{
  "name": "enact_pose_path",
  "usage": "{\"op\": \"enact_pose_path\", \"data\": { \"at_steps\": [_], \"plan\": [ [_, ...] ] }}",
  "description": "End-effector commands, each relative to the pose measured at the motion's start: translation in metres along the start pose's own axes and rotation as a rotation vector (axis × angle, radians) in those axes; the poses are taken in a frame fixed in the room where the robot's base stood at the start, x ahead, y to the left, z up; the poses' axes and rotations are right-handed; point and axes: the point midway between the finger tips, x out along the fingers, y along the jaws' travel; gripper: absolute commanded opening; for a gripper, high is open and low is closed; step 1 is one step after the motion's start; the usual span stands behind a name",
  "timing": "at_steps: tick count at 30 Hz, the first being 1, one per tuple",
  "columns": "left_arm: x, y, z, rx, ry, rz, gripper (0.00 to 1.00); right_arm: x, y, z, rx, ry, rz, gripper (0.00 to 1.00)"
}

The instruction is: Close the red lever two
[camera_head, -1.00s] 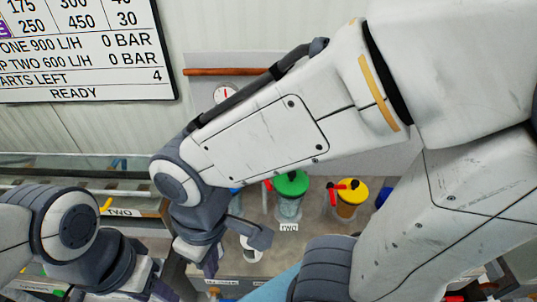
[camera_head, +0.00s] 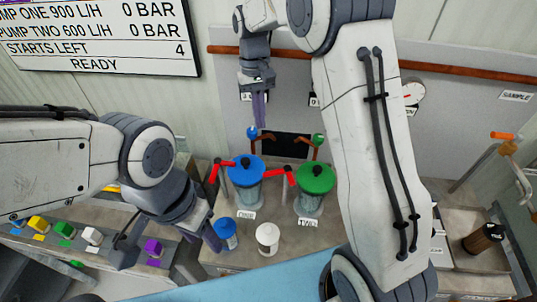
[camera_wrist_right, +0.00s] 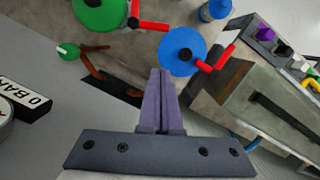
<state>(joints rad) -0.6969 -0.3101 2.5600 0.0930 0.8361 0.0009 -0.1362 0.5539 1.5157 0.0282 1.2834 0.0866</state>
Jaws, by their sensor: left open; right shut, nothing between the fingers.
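The red lever two (camera_head: 280,172) sits at the left edge of the green-lidded vessel (camera_head: 316,180) labelled TWO. In the right wrist view the lever (camera_wrist_right: 152,25) sticks out from the green lid (camera_wrist_right: 100,15) toward the blue lid. A second red lever (camera_head: 214,170) is beside the blue-lidded vessel (camera_head: 246,171) labelled ONE. My right gripper (camera_head: 259,120) is shut and empty, pointing down behind the vessels, apart from both levers. Its closed fingers (camera_wrist_right: 161,75) point toward the blue lid in the wrist view. My left gripper (camera_head: 168,243) is open and empty, left of the vessels.
A blue-capped jar (camera_head: 226,234) and a white cup (camera_head: 267,238) stand in front of the vessels. Small blue and green knobs on brown pipes rise behind them. A copper rail (camera_head: 440,70) crosses the back wall. My right arm covers the area right of the green vessel.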

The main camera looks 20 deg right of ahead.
Motion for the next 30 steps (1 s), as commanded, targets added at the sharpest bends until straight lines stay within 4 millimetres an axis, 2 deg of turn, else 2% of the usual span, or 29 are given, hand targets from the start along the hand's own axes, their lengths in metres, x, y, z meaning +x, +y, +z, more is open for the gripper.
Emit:
{"op": "enact_pose_path", "data": {
  "at_steps": [3,8,20,21,25,30],
  "plan": [
    [0.0,0.0,0.0,0.0,0.0,0.0,0.5,0.006,0.015,-0.015,0.039,-0.016,-0.003,0.0],
    [-0.004,0.0,0.0,0.0,0.0,0.0,0.5,0.019,0.017,-0.017,0.046,-0.023,-0.003,0.0],
    [-0.025,0.002,-0.001,-0.001,0.0,0.0,0.5,0.1,0.015,-0.014,0.042,-0.024,-0.002,0.0],
    [-0.027,0.002,-0.002,-0.001,0.0,0.0,0.5,0.107,0.015,-0.013,0.042,-0.024,-0.002,0.0],
    [-0.036,0.003,-0.002,-0.002,0.0,0.0,0.5,0.11,0.015,0.006,0.042,-0.02,-0.002,0.0],
    [-0.041,0.003,-0.002,-0.002,0.0,0.0,0.5,0.118,0.014,0.018,0.042,-0.018,-0.003,0.0]
  ]
}}
